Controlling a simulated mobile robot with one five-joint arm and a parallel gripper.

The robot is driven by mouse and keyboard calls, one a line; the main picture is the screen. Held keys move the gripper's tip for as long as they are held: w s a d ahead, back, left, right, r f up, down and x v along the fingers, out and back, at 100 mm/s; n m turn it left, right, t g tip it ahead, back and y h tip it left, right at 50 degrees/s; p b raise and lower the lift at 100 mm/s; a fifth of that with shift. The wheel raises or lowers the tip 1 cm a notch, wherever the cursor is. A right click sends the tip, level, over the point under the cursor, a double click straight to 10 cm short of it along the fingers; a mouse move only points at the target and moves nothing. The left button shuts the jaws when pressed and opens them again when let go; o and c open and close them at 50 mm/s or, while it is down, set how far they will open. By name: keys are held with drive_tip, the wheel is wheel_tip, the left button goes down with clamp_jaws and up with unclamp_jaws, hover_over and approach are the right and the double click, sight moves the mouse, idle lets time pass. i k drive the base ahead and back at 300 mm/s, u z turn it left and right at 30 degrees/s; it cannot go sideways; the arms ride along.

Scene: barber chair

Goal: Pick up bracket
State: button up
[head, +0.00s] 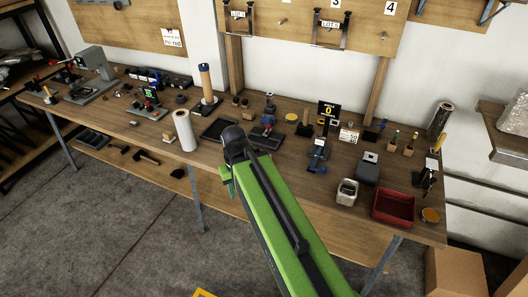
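My green arm reaches up from the bottom of the head view to the front edge of the long wooden workbench (290,177). My gripper (228,180) is at its far end, mostly hidden behind the dark end joint, and its fingers cannot be made out. I cannot tell for sure which thing is the bracket. Two dark frame-like pieces hang on the wooden wall board under number labels, one at the left (238,22) and one at the right (330,32). They are well above and beyond my gripper.
A white paper roll (184,131) stands left of my arm. A red tray (394,207) and a metal container (347,192) sit at the bench's right. Several small tools and fixtures cover the bench. Cardboard boxes (455,272) stand at lower right. The grey floor at left is clear.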

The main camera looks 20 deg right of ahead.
sight(319, 150)
drive_tip(key=u, duration=0.2)
drive_tip(key=i, duration=1)
